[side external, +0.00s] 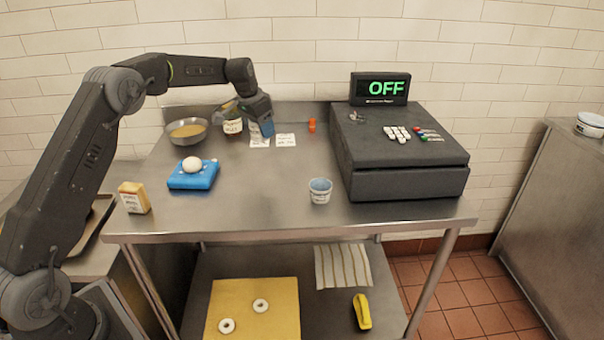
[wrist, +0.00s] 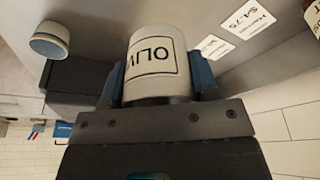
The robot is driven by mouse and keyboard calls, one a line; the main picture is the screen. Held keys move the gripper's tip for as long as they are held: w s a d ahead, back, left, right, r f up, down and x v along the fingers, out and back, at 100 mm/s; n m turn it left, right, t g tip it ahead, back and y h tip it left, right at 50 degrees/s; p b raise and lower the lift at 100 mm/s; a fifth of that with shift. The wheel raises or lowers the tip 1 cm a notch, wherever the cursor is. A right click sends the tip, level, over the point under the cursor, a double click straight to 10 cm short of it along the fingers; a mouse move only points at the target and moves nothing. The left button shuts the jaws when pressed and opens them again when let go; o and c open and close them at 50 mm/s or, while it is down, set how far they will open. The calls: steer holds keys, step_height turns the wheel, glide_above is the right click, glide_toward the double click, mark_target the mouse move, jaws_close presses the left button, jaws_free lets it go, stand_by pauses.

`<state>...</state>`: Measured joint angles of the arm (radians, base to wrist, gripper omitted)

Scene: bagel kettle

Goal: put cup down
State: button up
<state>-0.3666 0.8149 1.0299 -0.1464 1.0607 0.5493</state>
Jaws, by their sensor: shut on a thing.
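In the wrist view a white cup (wrist: 155,75) with a black-framed label, partly reading "OLIV" and upside down, sits between the two blue fingers of my gripper (wrist: 160,80). The fingers press on it from both sides. In the side view my gripper (side external: 262,128) is low over the back of the steel table (side external: 255,185), by the price cards. There the cup is mostly hidden by the near finger, and I cannot tell whether its base touches the table. A second white cup (side external: 320,191) stands at the table's front right; a similar one shows in the wrist view (wrist: 50,40).
A labelled jar (side external: 233,125) and a metal bowl (side external: 187,131) stand left of my gripper. Price cards (side external: 286,140) and an orange bottle (side external: 312,125) are to its right. A blue scale (side external: 194,178) holds a white ball. A dark register (side external: 398,155) fills the right; the table's middle is clear.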

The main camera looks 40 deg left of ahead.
glide_above(306, 171)
steer(key=s, duration=0.1)
step_height(306, 171, down, 7)
steer(key=shift+s, duration=0.1)
steer(key=shift+f, duration=2.05)
steer(key=shift+f, duration=0.15)
steer(key=o, duration=0.9)
